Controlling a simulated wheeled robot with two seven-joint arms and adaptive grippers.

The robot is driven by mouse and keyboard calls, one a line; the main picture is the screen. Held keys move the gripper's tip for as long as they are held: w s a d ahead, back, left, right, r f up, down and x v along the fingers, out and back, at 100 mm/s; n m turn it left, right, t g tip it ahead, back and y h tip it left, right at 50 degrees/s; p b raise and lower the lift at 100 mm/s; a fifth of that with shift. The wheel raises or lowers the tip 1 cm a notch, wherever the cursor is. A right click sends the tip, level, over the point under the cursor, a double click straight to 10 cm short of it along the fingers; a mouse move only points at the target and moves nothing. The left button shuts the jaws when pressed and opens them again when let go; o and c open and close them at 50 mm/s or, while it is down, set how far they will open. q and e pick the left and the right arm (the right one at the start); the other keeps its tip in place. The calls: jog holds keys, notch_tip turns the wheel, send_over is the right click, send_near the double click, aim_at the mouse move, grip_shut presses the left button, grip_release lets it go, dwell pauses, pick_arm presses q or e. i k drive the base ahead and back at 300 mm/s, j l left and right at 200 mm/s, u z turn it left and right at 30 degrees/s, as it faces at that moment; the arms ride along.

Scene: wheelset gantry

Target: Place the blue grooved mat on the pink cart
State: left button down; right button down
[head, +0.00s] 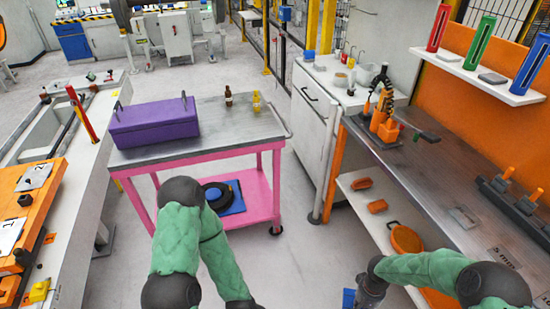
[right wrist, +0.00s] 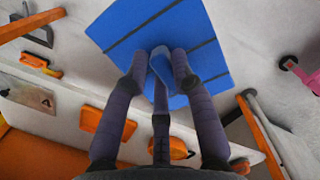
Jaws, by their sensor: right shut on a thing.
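The blue grooved mat (right wrist: 205,35) is a flat blue square with dark parallel lines. It fills the top middle of the right wrist view. My right gripper (right wrist: 162,68) is shut on the mat's near part; its fingers cover some of it. In the head view only a small blue piece of the mat (head: 348,298) shows at the bottom edge, beside my right wrist. The pink cart (head: 262,200) stands left of it, with a grey top (head: 215,137) and a pink lower shelf. My left arm bends in front of the cart; its gripper is outside the frame.
A purple box (head: 152,122), a brown bottle (head: 228,96) and yellow bottles (head: 257,103) stand on the cart top. A black round part (head: 214,192) and a flat blue piece (head: 233,201) are on its lower shelf. An orange-backed workbench (head: 440,180) is at the right.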

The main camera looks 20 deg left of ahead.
aim_at(232, 126)
jog(key=i+j+u, duration=0.1)
jog(key=i+u, duration=0.2)
jog(key=u, duration=0.2)
jog(key=i+u, duration=0.3)
jog(key=u, duration=0.2)
jog(key=i+l+u, duration=0.15)
jog(key=i+u, duration=0.15)
jog(key=u, duration=0.2)
